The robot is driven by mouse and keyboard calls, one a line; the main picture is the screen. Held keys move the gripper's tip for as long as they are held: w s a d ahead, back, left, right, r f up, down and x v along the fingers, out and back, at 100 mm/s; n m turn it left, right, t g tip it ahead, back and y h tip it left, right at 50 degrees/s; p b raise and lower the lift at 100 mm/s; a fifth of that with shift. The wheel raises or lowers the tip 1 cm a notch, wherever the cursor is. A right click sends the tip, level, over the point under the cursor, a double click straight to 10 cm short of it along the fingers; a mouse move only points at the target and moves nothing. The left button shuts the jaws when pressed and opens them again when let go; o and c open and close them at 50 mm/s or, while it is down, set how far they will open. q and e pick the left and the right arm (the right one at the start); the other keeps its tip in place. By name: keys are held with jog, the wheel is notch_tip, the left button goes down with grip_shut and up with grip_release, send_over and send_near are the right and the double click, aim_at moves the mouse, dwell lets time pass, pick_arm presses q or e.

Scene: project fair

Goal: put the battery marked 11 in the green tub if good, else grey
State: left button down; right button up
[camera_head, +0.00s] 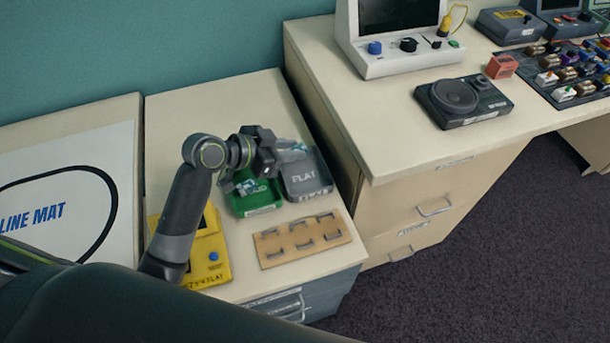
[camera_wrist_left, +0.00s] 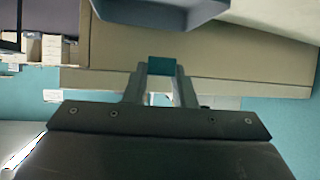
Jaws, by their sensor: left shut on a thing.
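My left gripper (camera_head: 284,152) is over the far part of the tubs, at the grey tub's back edge in the head view. In the left wrist view, the gripper (camera_wrist_left: 162,76) is shut on a small teal block (camera_wrist_left: 162,65), which I take for the battery; no number on it can be read. The grey tub (camera_head: 308,186) is marked FLAT. The green tub (camera_head: 262,205) stands to its left, partly hidden by my gripper; a small pale teal shape shows over it. My right gripper is not in view.
A white line mat (camera_head: 75,185) lies further left.

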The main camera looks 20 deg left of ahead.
pick_arm(q)
jog(key=c, duration=1.1)
grip_release()
jog(key=shift+p+v, duration=0.5)
jog(key=shift+v, duration=8.2)
jog(key=shift+s, duration=0.1)
